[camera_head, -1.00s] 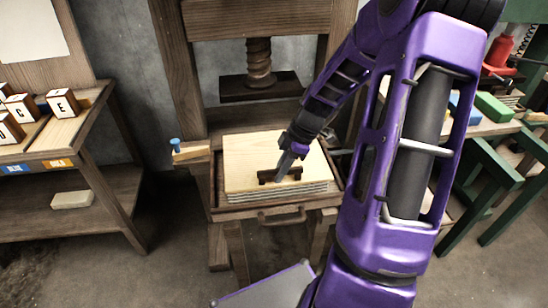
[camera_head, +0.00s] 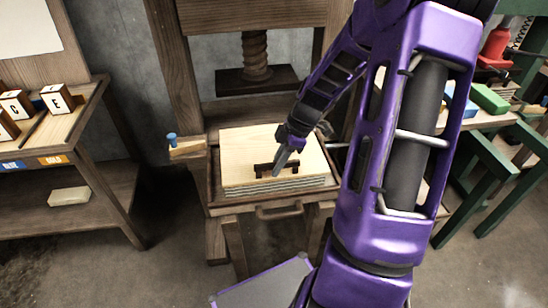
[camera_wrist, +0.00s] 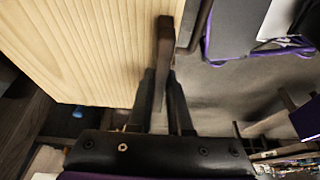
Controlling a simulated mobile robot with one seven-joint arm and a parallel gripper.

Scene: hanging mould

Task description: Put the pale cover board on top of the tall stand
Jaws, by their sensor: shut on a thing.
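The pale cover board (camera_head: 245,145) is a flat light-wood panel with a dark bar handle (camera_head: 262,170). It appears to lie level over a stack of thin grey sheets (camera_head: 290,188) in the wooden press tray; I cannot tell whether it touches them. My gripper (camera_head: 281,163) comes down from the upper right and is shut on the handle. In the wrist view the board (camera_wrist: 85,45) fills the upper left, and the fingers (camera_wrist: 163,85) close around the handle (camera_wrist: 165,35). I cannot tell for certain which piece is the tall stand.
The wooden press (camera_head: 180,75) stands behind, its screw (camera_head: 254,55) and dark plate (camera_head: 256,80) above the board. A left bench (camera_head: 85,110) holds lettered blocks. A green bench (camera_head: 490,165) stands right. A grey-topped piece (camera_head: 265,288) is at bottom centre. Floor between left bench and press is clear.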

